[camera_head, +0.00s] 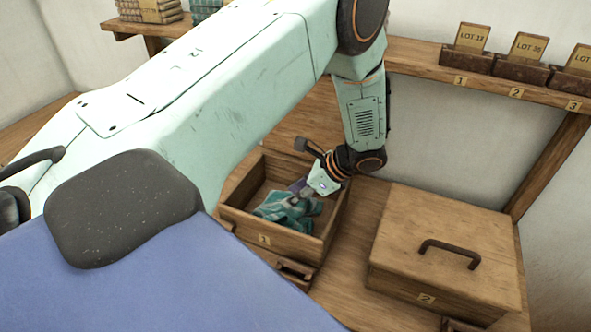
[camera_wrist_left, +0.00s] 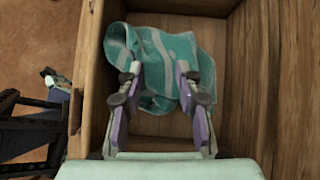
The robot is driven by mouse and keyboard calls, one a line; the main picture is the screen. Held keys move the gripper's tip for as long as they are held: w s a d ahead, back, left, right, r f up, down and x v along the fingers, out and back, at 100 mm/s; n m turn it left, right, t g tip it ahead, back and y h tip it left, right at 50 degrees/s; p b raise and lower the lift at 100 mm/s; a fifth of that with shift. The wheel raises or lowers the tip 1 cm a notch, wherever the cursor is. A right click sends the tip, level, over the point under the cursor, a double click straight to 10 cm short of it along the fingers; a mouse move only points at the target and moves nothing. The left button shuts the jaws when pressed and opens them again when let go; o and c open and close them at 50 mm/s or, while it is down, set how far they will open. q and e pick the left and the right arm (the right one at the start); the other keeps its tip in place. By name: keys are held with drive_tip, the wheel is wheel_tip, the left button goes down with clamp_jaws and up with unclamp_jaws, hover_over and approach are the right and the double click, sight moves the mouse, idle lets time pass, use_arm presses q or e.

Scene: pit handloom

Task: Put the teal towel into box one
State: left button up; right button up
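The teal towel (camera_head: 288,209), crumpled with pale stripes, lies inside box one (camera_head: 232,219), an open wooden box with a yellow "1" tag. The left wrist view shows the towel (camera_wrist_left: 150,52) on the floor of box one (camera_wrist_left: 226,70). My left gripper (camera_head: 308,190) reaches down into the box over the towel. In the left wrist view, the left gripper's fingers (camera_wrist_left: 157,88) stand apart, with towel visible between and beyond them. Whether the fingertips touch the cloth is hard to tell. My right gripper is not clearly seen in either view.
A closed wooden box (camera_head: 445,240) with a dark handle and a "2" tag stands right of box one. A wall shelf (camera_head: 420,70) holds several lot cards in trays at the back right. Folded cloths (camera_head: 150,10) sit on a shelf at the top left.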

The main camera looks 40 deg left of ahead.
use_arm(q)
drive_tip(key=o, duration=0.4)
drive_tip(key=o, duration=0.7)
wheel_tip(320, 180, up, 6)
drive_tip(key=d+t+h+p, duration=0.1)
drive_tip(key=h+p, duration=0.3)
drive_tip(key=p, duration=0.5)
drive_tip(key=shift+w+d+t+p, duration=0.3)
drive_tip(key=shift+w+d+t, duration=0.1)
drive_tip(key=shift+d, duration=0.1)
